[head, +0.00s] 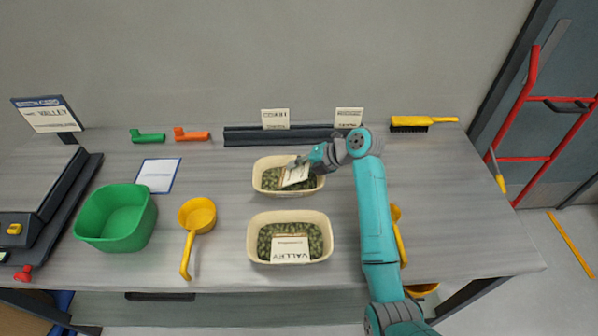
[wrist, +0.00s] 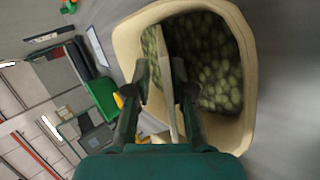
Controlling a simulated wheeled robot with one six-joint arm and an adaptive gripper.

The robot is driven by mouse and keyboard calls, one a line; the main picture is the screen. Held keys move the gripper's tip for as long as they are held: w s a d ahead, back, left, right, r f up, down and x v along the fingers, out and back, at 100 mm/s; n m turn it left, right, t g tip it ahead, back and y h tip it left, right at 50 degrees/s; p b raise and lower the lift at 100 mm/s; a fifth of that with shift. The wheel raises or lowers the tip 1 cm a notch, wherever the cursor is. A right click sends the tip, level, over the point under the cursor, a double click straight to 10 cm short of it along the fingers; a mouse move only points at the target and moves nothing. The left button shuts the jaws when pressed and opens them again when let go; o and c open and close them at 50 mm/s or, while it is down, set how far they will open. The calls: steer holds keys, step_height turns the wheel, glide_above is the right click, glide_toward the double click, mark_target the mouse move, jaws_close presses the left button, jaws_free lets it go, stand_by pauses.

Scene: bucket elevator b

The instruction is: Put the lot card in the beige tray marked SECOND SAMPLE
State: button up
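A pale card (head: 296,175) stands tilted in the back beige tray (head: 258,186), on its green pellets. My gripper (head: 300,163) is at that card, over the tray. In the wrist view its two fingers (wrist: 164,85) stand apart on either side of the card (wrist: 167,70), with gaps visible, over the tray (wrist: 128,42). The front beige tray (head: 255,252) also holds green pellets, and a card (head: 290,249) reading VALLEY leans at its near side. I cannot read SECOND SAMPLE on either tray.
A green bin (head: 117,218), a yellow scoop (head: 197,216) and a blue-edged sheet (head: 158,175) lie left. Small signs (head: 275,119) stand at a dark rail (head: 245,136).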

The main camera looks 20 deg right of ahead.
steer(key=shift+r, duration=0.1)
steer(key=shift+v, duration=3.95)
step_height(320, 180, up, 8)
steer(key=s+d, duration=0.1)
steer(key=d, duration=0.1)
steer(key=shift+s, duration=0.2)
